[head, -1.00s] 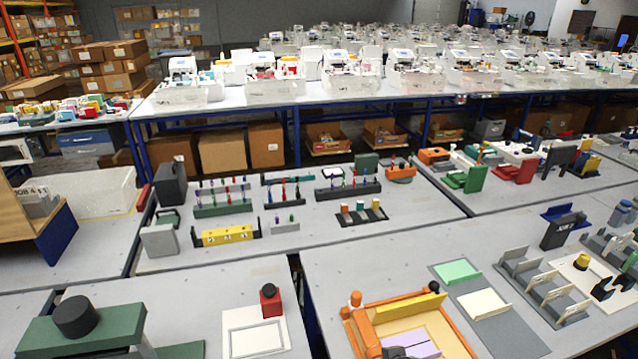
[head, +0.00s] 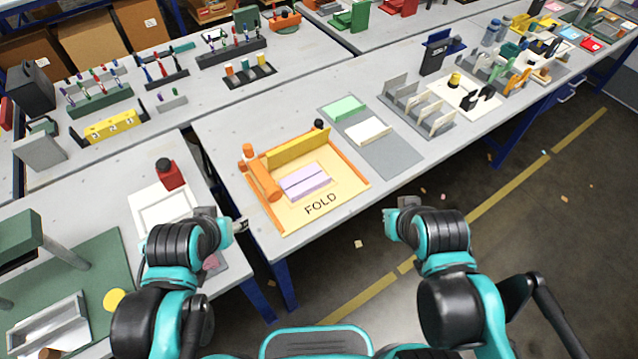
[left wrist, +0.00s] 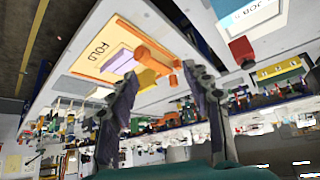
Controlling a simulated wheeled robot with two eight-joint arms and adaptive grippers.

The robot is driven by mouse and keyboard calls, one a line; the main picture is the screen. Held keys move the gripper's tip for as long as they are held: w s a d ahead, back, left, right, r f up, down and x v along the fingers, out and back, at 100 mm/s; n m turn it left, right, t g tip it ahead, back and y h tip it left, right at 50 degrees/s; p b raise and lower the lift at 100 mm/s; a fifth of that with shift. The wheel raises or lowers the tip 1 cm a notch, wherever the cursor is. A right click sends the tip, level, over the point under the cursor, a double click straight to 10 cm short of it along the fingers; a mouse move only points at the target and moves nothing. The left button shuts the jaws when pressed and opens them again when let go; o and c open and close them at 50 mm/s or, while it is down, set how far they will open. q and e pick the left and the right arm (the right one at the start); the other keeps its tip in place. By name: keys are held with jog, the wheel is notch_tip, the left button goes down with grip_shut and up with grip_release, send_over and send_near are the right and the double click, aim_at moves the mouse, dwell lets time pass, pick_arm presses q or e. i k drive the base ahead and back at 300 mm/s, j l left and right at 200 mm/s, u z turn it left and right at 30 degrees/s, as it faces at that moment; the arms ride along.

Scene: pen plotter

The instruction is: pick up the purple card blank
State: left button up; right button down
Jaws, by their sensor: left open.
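The purple card blank (head: 305,181) lies flat on the cream board marked FOLD (head: 335,206), in the orange-framed folding station. It has a crease-like line across its middle. In the left wrist view the purple card (left wrist: 118,62) shows beyond the fingers, tilted by the camera's angle. My left gripper (head: 241,226) is near the front left corner of the folding station, apart from the card. Its two dark fingers (left wrist: 160,82) are spread and empty in the left wrist view. My right gripper (head: 390,221) is right of the station, over the floor side; its fingers are too hidden to judge.
An orange roller (head: 262,181) and a yellow bar (head: 298,147) flank the card. A grey mat (head: 392,150) with green and cream cards lies to the right. A red block with a black knob (head: 170,174) stands left. A gap separates the two front tables.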

aim_at(297, 185)
jog(key=i+l+u, duration=0.1)
jog(key=l, duration=0.2)
jog(key=i+l+u, duration=0.15)
jog(key=l, duration=0.2)
jog(key=i+l+u, duration=0.1)
jog(key=l, duration=0.25)
jog(key=i+l+u, duration=0.1)
jog(key=l, duration=0.25)
